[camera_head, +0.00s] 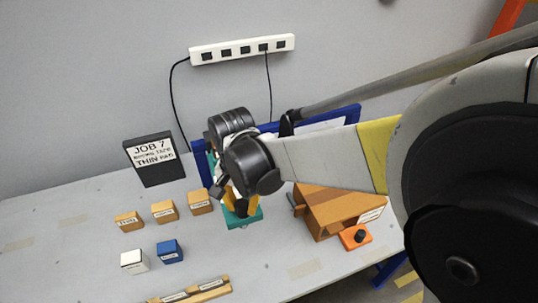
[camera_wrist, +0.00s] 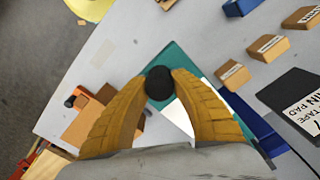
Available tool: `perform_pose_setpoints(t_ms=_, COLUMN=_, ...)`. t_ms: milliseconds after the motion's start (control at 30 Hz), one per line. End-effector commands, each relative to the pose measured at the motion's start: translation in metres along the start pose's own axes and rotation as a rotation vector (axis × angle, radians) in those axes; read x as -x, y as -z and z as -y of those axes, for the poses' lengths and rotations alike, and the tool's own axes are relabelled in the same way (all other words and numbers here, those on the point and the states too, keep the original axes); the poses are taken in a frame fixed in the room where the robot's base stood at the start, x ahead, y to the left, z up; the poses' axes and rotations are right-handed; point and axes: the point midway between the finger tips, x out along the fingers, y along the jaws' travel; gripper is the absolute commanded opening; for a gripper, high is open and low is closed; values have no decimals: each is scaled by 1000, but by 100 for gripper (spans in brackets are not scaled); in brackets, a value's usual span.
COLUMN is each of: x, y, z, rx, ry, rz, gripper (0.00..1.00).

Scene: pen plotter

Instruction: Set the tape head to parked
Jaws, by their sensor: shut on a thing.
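My gripper (camera_head: 241,207) points down at the table with its yellow fingers closed around a round black knob (camera_wrist: 159,83). The knob sits over a teal part (camera_head: 244,220), which also shows around the fingertips in the wrist view (camera_wrist: 175,58). This teal part with the knob looks like the tape head, but I cannot read a label on it. In the head view the gripper and wrist hide the knob and much of the blue frame (camera_head: 348,114) behind, which carries a white sheet.
A brown sloped box (camera_head: 335,212) stands right of the gripper, with an orange block with a black knob (camera_head: 356,237) before it. Several labelled tan blocks (camera_head: 164,211), a white block (camera_head: 133,262), a blue block (camera_head: 169,251) and a black JOB 7 sign (camera_head: 154,160) are left.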

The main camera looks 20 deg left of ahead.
Motion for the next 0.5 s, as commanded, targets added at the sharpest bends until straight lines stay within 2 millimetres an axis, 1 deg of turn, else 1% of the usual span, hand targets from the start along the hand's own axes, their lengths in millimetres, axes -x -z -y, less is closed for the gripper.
perform_pose_setpoints(t_ms=33, x=0, y=-1, z=3, rx=2, ry=4, rz=1, gripper=0)
perform_pose_setpoints(t_ms=333, x=0, y=-1, z=4, rx=3, ry=6, rz=1, gripper=0)
perform_pose_setpoints(t_ms=367, x=0, y=-1, z=4, rx=3, ry=6, rz=0, gripper=35)
perform_pose_setpoints(t_ms=400, x=0, y=-1, z=4, rx=3, ry=6, rz=0, gripper=47)
perform_pose_setpoints(t_ms=433, x=0, y=-1, z=4, rx=3, ry=6, rz=0, gripper=53)
perform_pose_setpoints(t_ms=500, x=0, y=-1, z=3, rx=2, ry=5, rz=0, gripper=53)
